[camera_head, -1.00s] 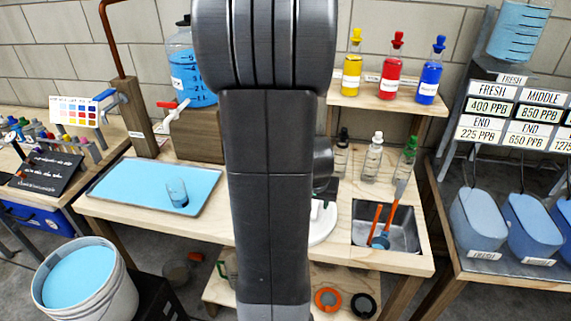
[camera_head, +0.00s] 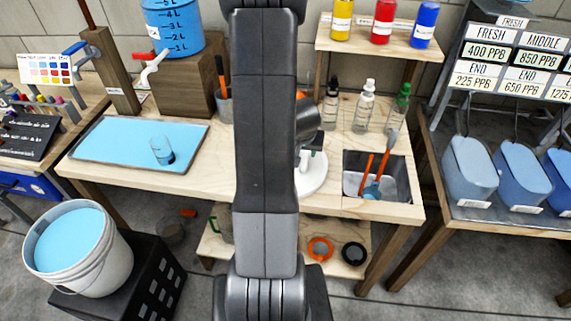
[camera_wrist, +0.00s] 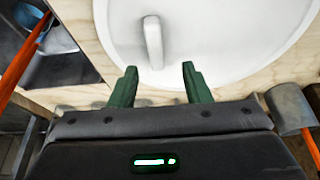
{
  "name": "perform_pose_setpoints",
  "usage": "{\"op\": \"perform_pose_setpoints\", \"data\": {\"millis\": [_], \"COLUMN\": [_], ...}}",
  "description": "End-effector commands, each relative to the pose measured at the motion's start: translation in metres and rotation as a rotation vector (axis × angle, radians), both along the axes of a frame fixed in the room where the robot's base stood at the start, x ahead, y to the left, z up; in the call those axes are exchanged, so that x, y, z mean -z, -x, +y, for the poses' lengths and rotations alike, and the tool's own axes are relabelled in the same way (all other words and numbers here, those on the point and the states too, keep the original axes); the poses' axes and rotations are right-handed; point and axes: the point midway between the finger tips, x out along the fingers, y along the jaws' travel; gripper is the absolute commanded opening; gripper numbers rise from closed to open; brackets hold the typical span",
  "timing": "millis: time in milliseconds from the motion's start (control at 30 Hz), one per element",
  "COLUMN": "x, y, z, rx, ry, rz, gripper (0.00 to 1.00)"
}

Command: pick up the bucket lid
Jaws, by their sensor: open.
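The bucket lid is a white round disc (camera_head: 313,183) with a raised bar handle. It lies on the wooden bench left of the sink, partly hidden behind my arm in the head view. In the wrist view the lid (camera_wrist: 225,45) fills much of the upper half, with its bar handle (camera_wrist: 153,42) pointing down the picture. My gripper (camera_wrist: 159,70) is open, with green fingers at the lid's near edge. The handle's lower end lies between the lines of the two fingertips, and nothing is held. The white bucket (camera_head: 78,250) with blue liquid stands at the lower left.
The sink (camera_head: 400,178) with orange-handled tools is right of the lid. Dropper bottles (camera_head: 363,107) stand behind it. A blue tray (camera_head: 120,143) with a clear cup lies left. A wooden block (camera_head: 180,90) carries a blue jug. An orange ring (camera_head: 320,248) lies on the lower shelf.

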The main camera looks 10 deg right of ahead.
Motion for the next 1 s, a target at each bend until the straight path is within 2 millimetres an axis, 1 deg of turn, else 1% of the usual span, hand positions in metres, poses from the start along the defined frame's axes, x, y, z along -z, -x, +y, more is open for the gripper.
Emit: {"op": "perform_pose_setpoints", "data": {"millis": [200, 333, 433, 667, 700, 733, 867, 900, 933, 1000], "x": [0.032, 0.046, 0.051, 0.050, 0.050, 0.050, 0.050, 0.050, 0.050, 0.050], "y": [-0.001, -0.007, -0.010, -0.010, -0.010, -0.010, -0.010, -0.010, -0.010, -0.011], "z": [-0.006, -0.008, -0.008, -0.008, -0.008, -0.008, -0.008, -0.008, -0.008, -0.008], "rx": [0.001, -0.001, 0.001, 0.000, 0.000, 0.000, 0.000, 0.000, 0.000, 0.001], "ry": [0.000, 0.000, -0.001, 0.000, 0.000, 0.000, 0.000, 0.000, 0.000, 0.000], "rz": [0.003, 0.001, 0.001, 0.000, 0.000, 0.001, 0.001, 0.001, 0.001, 0.000], "gripper": [0.44, 0.44, 0.44, 0.44, 0.42, 0.36, 0.10, 0.02, 0.00, 0.00]}}
